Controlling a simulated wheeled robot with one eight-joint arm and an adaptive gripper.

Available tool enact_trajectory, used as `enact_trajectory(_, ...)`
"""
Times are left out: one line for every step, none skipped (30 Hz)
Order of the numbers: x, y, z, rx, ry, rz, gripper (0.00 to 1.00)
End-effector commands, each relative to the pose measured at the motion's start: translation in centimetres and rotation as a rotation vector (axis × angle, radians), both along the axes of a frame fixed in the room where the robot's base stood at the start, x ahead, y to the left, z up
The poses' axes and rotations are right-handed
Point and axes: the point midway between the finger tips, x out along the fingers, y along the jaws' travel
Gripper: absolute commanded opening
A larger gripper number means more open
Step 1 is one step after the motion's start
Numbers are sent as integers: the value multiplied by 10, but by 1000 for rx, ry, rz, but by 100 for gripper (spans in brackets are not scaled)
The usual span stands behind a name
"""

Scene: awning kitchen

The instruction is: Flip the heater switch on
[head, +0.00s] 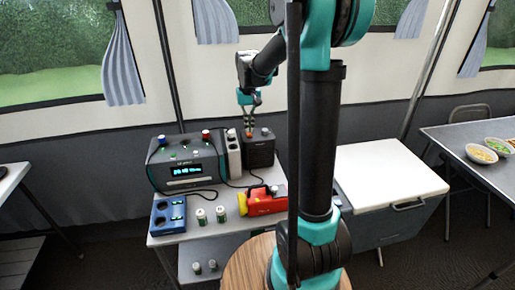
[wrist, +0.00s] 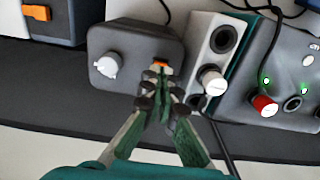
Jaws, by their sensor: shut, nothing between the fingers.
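The heater is a dark grey box (head: 260,153) at the back of the small table, and it fills the upper middle of the wrist view (wrist: 138,38). Its top carries a white knob (wrist: 107,66) and a small orange switch (wrist: 161,63). My gripper (head: 249,133) is above the heater's top. In the wrist view my gripper's fingertips (wrist: 157,70) are together right at the orange switch, partly covering it. They look to be touching it or very close. Nothing is held. The switch's exact tilt is hard to tell.
A power station (head: 187,163) with knobs and cables stands left of the heater, with a narrow grey unit (head: 233,150) between them. A red and yellow torch (head: 262,200), a blue box (head: 168,216) and small cans (head: 201,217) sit in front. A white-lidded cooler (head: 385,168) stands right.

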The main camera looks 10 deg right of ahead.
Motion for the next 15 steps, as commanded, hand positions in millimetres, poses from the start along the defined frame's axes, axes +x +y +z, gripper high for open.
enact_trajectory(0, 0, -1, 0, 0, 0, 0)
enact_trajectory(0, 0, -1, 0, 0, 0, 0)
enact_trajectory(0, 0, -2, 0, 0, 0, 0)
enact_trajectory(0, 0, -2, 0, 0, 0, 0)
enact_trajectory(0, 0, -3, 0, 0, 0, 0)
enact_trajectory(0, 0, -3, 0, 0, 0, 0)
enact_trajectory(0, 0, -4, 0, 0, 0, 0)
enact_trajectory(0, 0, -4, 0, 0, 0, 0)
enact_trajectory(0, 0, -4, 0, 0, 0, 0)
enact_trajectory(0, 0, -5, 0, 0, 0, 0)
enact_trajectory(0, 0, -5, 0, 0, 0, 0)
enact_trajectory(0, 0, -6, 0, 0, 0, 0)
enact_trajectory(0, 0, -6, 0, 0, 0, 0)
enact_trajectory(0, 0, -7, 0, 0, 0, 0)
enact_trajectory(0, 0, -7, 0, 0, 0, 0)
